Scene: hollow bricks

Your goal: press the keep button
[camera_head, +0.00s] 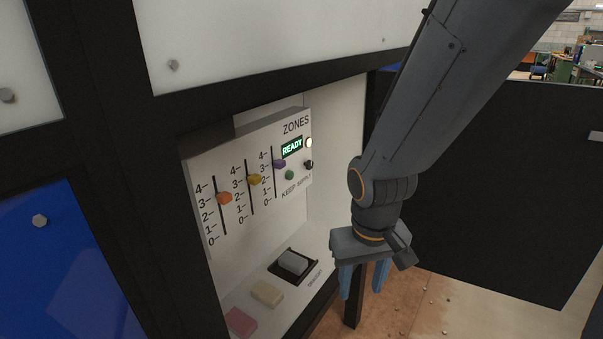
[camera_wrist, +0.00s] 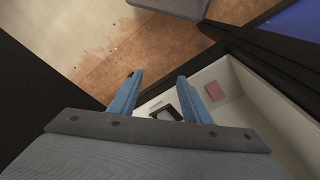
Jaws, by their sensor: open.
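The control panel (camera_head: 228,164) labelled ZONES stands inside an open cabinet in the head view. A small round green button (camera_head: 289,174) sits on it, just above the word KEEP. The green button cannot be made out in the wrist view.
Orange (camera_head: 224,198), yellow (camera_head: 254,179) and purple (camera_head: 280,164) slider knobs sit left of the button. A dark knob (camera_head: 308,164) and white lamp (camera_head: 309,142) are to its right. Blocks lie on the ledge below, one grey (camera_head: 293,262). An open dark door (camera_head: 490,190) stands at right.

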